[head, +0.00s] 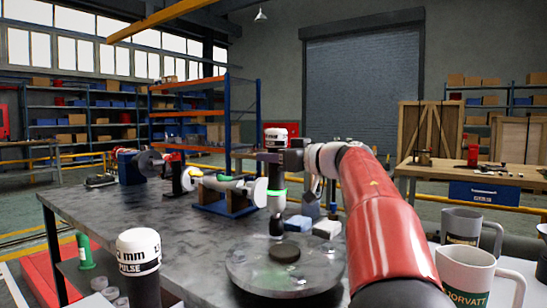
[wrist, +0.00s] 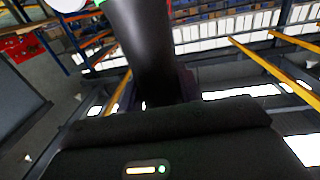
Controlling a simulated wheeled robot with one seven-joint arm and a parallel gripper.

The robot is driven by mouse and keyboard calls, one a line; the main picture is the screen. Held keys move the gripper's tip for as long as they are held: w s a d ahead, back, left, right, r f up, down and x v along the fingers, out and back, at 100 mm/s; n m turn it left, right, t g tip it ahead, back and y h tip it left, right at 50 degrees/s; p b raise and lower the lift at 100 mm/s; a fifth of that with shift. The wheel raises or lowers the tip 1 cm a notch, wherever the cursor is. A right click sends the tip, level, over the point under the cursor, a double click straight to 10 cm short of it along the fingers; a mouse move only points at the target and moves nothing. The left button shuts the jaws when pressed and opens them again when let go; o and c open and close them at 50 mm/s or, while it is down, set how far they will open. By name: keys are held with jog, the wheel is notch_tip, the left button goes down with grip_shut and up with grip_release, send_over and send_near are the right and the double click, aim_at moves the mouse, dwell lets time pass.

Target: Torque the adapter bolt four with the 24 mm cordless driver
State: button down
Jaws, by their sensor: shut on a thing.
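My gripper (head: 272,158) is at the end of the red arm, right of centre in the head view. The cap's lettering is too small to read. The driver's lower end is above or beside a dark disc on the bench; I cannot tell if they touch. A dark cylinder, seemingly the driver (wrist: 140,45), fills the upper middle of the wrist view. I cannot make out adapter bolt four.
A round grey plate (head: 240,275) carries the dark disc (head: 284,252). A second white-capped tool (head: 139,265), marked "mm" and "PULSE", stands front left. Pumpset parts (head: 230,185) line the bench's back. Mugs (head: 468,278) stand at right. The bench (head: 130,205) is clear at centre left.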

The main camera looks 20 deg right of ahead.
aim_at(274, 135)
jog(key=shift+f, duration=0.5)
dwell(0.9)
jog(key=shift+r, duration=0.1)
jog(key=shift+d+r, duration=0.1)
jog(key=shift+r, duration=2.8)
